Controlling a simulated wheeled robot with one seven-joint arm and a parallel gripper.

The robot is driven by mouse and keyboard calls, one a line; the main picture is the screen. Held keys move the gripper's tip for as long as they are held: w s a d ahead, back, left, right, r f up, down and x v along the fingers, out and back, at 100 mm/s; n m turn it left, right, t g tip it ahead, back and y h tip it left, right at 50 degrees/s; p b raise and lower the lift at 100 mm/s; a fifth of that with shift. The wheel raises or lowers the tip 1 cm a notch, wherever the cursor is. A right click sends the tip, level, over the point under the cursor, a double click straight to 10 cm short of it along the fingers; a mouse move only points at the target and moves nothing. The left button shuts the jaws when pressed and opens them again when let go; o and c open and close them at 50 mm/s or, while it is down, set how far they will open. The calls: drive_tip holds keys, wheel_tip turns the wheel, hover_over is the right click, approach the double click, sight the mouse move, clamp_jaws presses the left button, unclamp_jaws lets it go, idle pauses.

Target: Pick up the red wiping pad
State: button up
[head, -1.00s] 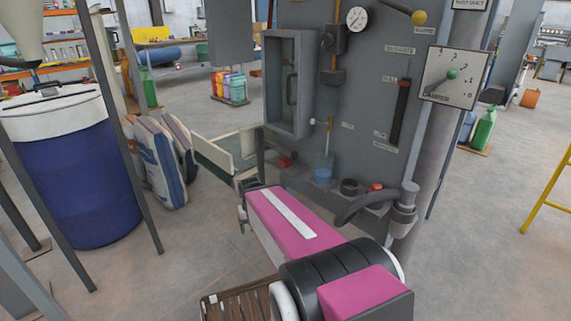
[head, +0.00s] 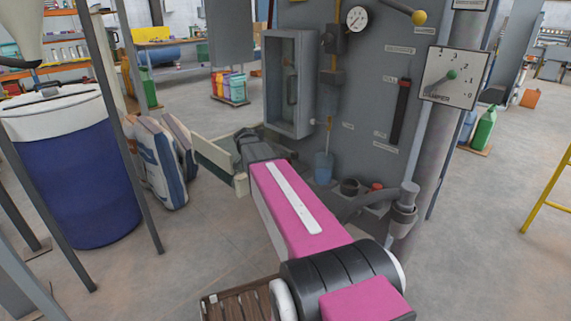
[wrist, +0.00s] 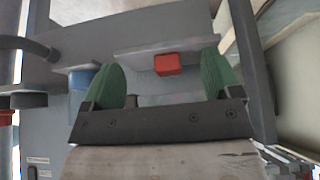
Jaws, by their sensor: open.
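The red wiping pad (wrist: 168,64) is a small red block at a pale grey ledge (wrist: 135,57) in the wrist view. My gripper (wrist: 162,74) is open, with its two green fingers apart. The pad shows between the fingers in the picture, a little right of the middle, and nothing is gripped. How far the pad lies beyond the fingertips is hard to tell. In the head view my arm hides the pad, and my gripper (head: 248,143) shows only in part beside the grey panel, its fingers not clear.
A blue container (head: 323,168) and a dark cup (head: 349,187) stand right of my arm by the panel (head: 352,95). A small red object (head: 376,187) is beside the cup. A cream-edged conveyor (head: 215,160) lies left of my gripper. Sacks (head: 160,160) stand farther left.

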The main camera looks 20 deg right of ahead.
drive_tip(key=w+d, duration=0.1)
drive_tip(key=d, duration=0.2)
drive_tip(key=w+d, duration=0.2)
drive_tip(key=d, duration=0.2)
drive_tip(key=w+d, duration=0.1)
drive_tip(key=d, duration=0.2)
drive_tip(key=shift+w+d, duration=0.2)
drive_tip(key=shift+d, duration=0.1)
drive_tip(key=x, duration=0.5)
drive_tip(key=shift+w+d, duration=0.1)
drive_tip(key=shift+d, duration=0.1)
drive_tip(key=c, duration=1.1)
drive_tip(key=shift+r, duration=0.15)
drive_tip(key=s+a, duration=0.3)
drive_tip(key=a, duration=0.5)
drive_tip(key=s+a, duration=0.4)
drive_tip(key=a, duration=0.4)
drive_tip(key=shift+a, duration=0.35)
drive_tip(key=shift+o, duration=0.8)
